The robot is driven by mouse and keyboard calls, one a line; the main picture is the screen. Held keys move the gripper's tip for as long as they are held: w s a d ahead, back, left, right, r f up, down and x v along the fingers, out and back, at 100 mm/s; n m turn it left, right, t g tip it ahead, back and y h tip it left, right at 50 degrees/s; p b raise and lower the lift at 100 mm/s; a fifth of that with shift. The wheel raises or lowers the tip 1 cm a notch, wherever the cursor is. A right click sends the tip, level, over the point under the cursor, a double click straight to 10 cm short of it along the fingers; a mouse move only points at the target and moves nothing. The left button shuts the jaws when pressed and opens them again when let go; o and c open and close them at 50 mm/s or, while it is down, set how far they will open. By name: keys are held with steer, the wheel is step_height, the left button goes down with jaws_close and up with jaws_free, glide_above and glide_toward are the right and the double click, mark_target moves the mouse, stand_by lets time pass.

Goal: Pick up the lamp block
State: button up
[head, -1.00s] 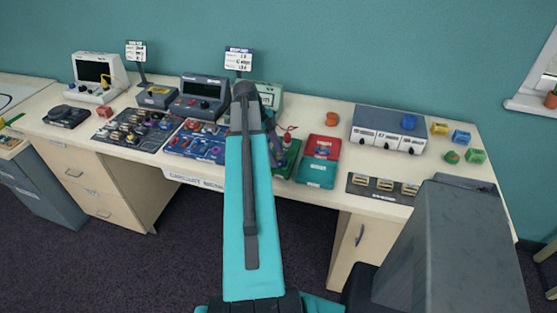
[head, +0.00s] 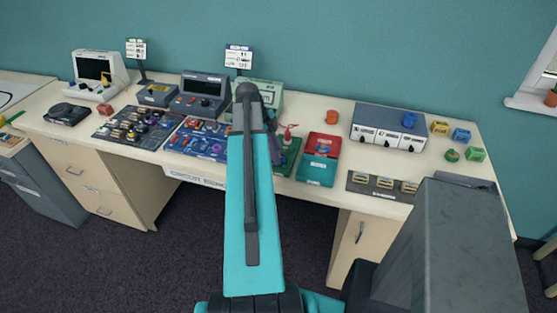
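Several small coloured blocks stand on the workbench (head: 312,103); I cannot tell which is the lamp block. At the right end are a yellow block (head: 439,128), a blue block (head: 461,135), a green block (head: 475,154) and a rounder green piece (head: 452,156). Another blue block (head: 409,119) sits on the grey unit (head: 388,129). An orange piece (head: 331,117) stands behind the red tray, and a red block (head: 104,109) is at the left. My gripper (head: 277,152) is mostly hidden behind my teal arm, over the middle of the bench. Its fingers cannot be made out.
A red tray (head: 323,144), a teal tray (head: 316,171) and a dark strip with pale pieces (head: 383,187) lie right of my arm. Crowded component boards (head: 137,127) and instruments (head: 201,96) fill the left. Bare bench shows around the orange piece.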

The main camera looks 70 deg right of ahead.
jaws_close()
steer(key=shift+r, duration=0.2)
